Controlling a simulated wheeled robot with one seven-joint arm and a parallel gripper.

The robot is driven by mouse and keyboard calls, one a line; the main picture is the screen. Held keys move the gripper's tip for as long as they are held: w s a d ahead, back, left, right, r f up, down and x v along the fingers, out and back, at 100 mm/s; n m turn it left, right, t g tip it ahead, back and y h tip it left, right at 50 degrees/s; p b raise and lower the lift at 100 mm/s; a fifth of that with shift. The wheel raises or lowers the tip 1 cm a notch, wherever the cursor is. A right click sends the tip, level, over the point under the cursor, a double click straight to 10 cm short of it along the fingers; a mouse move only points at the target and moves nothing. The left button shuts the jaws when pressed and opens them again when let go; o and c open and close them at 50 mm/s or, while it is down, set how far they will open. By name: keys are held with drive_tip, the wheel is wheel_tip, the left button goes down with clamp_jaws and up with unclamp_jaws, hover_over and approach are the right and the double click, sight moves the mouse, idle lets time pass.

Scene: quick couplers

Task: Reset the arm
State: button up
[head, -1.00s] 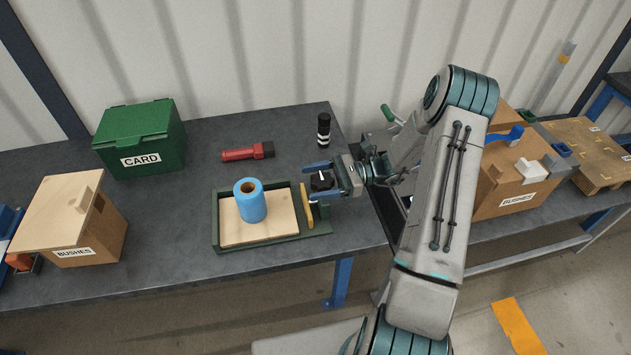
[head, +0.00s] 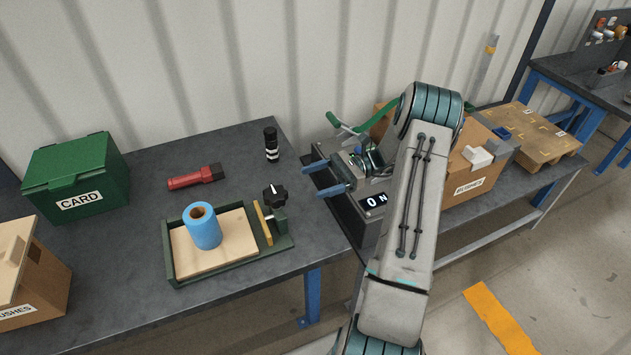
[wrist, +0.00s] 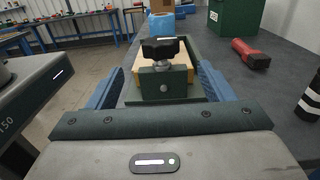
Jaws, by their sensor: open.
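My gripper (head: 325,179) is open and empty, with its two blue fingers pointing left, at the right of the clamp's black knob (head: 275,195). The fingers are apart from the knob. In the wrist view the knob (wrist: 160,50) shows ahead, between the blue fingers and beyond them. The knob sits on the right end of a green tray-like fixture (head: 215,271). The fixture holds a wooden board and a blue roll (head: 204,230) standing upright, with a yellow bar (head: 263,222) beside the board. My arm hides part of the bench at right.
A red torch (head: 195,177) and a black-and-white cylinder (head: 271,146) lie and stand behind the fixture. A green CARD box (head: 75,180) and a BUSHES box (head: 35,275) are at left.

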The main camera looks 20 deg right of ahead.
idle(0.3)
drive_tip(key=s+a+r+n+g+h, duration=0.3)
drive_tip(key=s+a+r+n+h, duration=0.45)
drive_tip(key=a+h, duration=0.2)
drive_tip(key=s+a+r+n+t+h, duration=0.1)
drive_tip(key=s+r+n+t+h, duration=0.2)
drive_tip(key=s+n+h, duration=0.1)
drive_tip(key=s+a+r+n+t+h, duration=0.1)
drive_tip(key=s+r+n+t+h, duration=0.2)
drive_tip(key=s+n, duration=0.3)
drive_tip(key=shift+s+r+h, duration=0.45)
drive_tip(key=shift+s+h, duration=0.3)
drive_tip(key=shift+s, duration=1)
